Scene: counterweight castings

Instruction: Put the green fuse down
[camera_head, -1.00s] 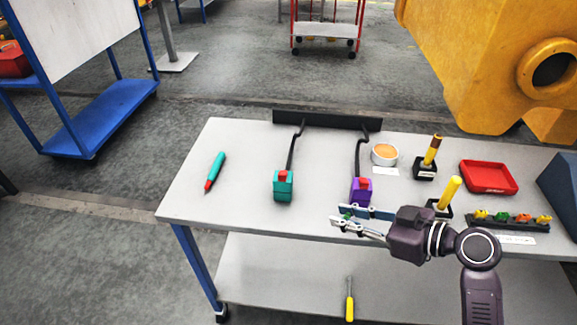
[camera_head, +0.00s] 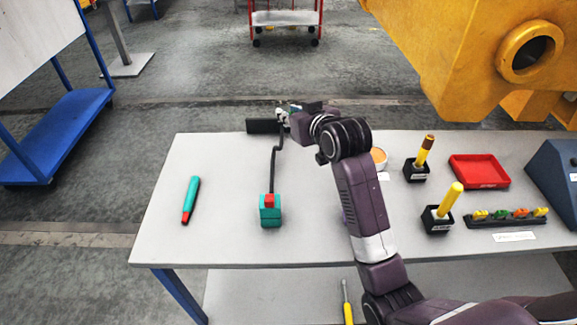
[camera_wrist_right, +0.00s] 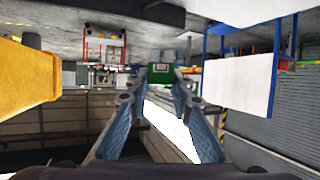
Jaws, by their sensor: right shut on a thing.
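The green fuse (camera_wrist_right: 161,73) shows in the right wrist view as a small green block between my right fingertips. My right gripper (camera_wrist_right: 160,84) is shut on it. In the head view my right gripper (camera_head: 284,114) is over the far edge of the table, near the black bar, with its arm reaching across the tabletop. The fuse is too small and partly covered to make out clearly there. A black strip (camera_head: 490,222) with several small coloured pieces lies at the right of the table. My left gripper is in neither view.
The grey table (camera_head: 225,165) carries a teal box with a red top (camera_head: 270,212), a teal-and-red pen-like tool (camera_head: 191,200), black holders with yellow rods (camera_head: 437,219) and a red tray (camera_head: 479,171). My arm covers the purple box. The left tabletop has free room.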

